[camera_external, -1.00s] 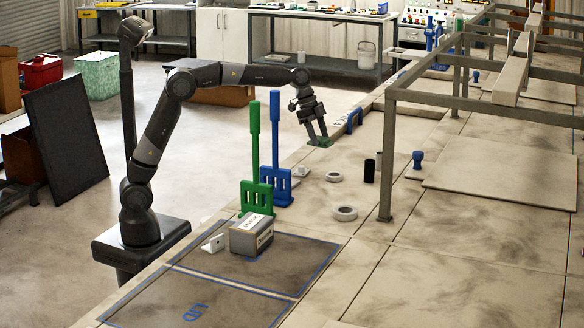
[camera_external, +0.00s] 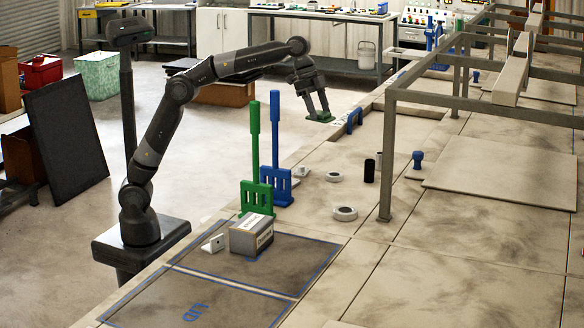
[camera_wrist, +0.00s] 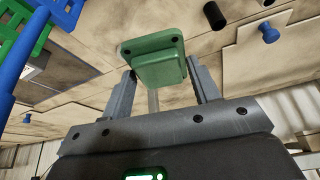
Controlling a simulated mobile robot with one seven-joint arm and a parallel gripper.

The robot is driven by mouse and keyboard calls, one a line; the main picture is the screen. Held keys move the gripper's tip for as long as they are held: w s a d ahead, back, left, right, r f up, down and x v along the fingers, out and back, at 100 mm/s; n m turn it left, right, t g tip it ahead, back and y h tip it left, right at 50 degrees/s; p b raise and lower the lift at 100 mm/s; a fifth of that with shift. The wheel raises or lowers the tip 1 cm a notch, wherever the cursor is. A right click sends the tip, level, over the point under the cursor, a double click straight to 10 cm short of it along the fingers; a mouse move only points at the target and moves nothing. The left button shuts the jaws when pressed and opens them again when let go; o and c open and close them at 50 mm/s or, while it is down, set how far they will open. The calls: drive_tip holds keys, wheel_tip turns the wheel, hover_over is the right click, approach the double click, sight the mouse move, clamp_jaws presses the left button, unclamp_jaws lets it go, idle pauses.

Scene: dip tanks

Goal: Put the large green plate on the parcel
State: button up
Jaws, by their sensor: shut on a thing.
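My gripper (camera_external: 317,107) is shut on the large green plate (camera_wrist: 157,60) and holds it up in the air, clear of the bench. In the wrist view the plate sits between the two fingers, with small dark holes at its corners. In the external view the plate (camera_external: 319,117) is a small green patch at the fingertips. The parcel (camera_external: 251,235) is a grey box with a pale label, standing on a dark blue-edged area of the bench, nearer the camera and left of my gripper. Nothing rests on its top.
A green rack (camera_external: 257,196) and a blue rack (camera_external: 276,183) with tall handles stand between my gripper and the parcel. A small white block (camera_external: 213,243) is beside the parcel. Pale rings (camera_external: 345,213), a black cylinder (camera_external: 369,170) and a metal frame (camera_external: 386,150) stand to the right.

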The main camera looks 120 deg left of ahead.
drive_tip(key=w+d+r, duration=0.1)
drive_tip(key=d+r, duration=0.8)
drive_tip(key=d, duration=0.2)
drive_tip(key=s+d+f+m+h, duration=0.15)
drive_tip(key=d+m, duration=0.25)
drive_tip(key=d, duration=1.8)
drive_tip(key=s+d+f+m, duration=0.1)
drive_tip(key=s+d+f, duration=0.25)
drive_tip(key=d, duration=0.25)
drive_tip(key=s+d+f+m+g, duration=0.1)
drive_tip(key=s+d+f, duration=0.2)
drive_tip(key=d+f, duration=0.25)
drive_tip(key=s+d+f+m, duration=0.1)
drive_tip(key=s+d+f, duration=0.2)
drive_tip(key=d, duration=0.4)
hover_over(252, 223)
drive_tip(key=shift+h, duration=0.45)
drive_tip(key=f, duration=0.4)
drive_tip(key=s+f, duration=0.1)
drive_tip(key=f, duration=0.2)
drive_tip(key=shift+a, duration=0.35)
drive_tip(key=shift+f, duration=1.95)
drive_tip(key=o, duration=1.1)
drive_tip(key=shift+f, duration=0.15)
drive_tip(key=shift+c, duration=0.2)
